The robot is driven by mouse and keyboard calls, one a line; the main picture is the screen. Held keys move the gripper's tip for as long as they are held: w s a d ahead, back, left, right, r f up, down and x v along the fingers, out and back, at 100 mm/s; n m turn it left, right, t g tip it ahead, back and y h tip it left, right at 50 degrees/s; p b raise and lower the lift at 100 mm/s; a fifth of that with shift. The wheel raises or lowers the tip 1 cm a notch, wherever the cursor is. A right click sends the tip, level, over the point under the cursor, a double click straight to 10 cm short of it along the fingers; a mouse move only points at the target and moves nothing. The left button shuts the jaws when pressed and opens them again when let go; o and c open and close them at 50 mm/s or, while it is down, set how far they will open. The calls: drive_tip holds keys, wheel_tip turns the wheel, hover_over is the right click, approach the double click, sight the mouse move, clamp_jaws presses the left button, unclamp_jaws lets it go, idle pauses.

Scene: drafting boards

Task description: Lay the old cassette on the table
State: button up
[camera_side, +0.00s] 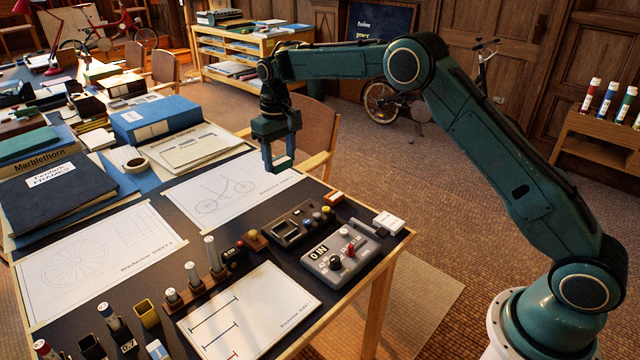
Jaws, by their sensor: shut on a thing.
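My gripper (279,160) hangs above the far right edge of the drafting table (372,212), pointing down. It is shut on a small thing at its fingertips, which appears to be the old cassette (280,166). Little of the cassette shows, and its label and exact tilt are too small to tell. It is in the air, above the back edge of the sheet with the bicycle drawing (232,192).
A grey control box (340,254) and a dark device with a window (296,224) stand at the table's right. Blue binders (156,118), tape (136,165), small upright tubes (213,254) and drawing sheets (95,258) crowd the rest. A chair (312,125) stands behind my gripper.

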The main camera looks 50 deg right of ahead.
drive_tip(key=s+d+f, duration=0.2)
drive_tip(key=d+f, duration=0.3)
drive_tip(key=d, duration=0.2)
drive_tip(key=s+d+f, duration=0.3)
drive_tip(key=d+f, duration=0.2)
drive_tip(key=d, duration=0.2)
drive_tip(key=s+d+f, duration=0.3)
drive_tip(key=d+f, duration=0.3)
drive_tip(key=d, duration=0.1)
drive_tip(key=shift+s+d, duration=0.1)
drive_tip(key=shift+d, duration=0.2)
drive_tip(key=shift+f, duration=0.25)
drive_tip(key=shift+f, duration=1.85)
drive_tip(key=shift+f, duration=0.85)
idle(0.3)
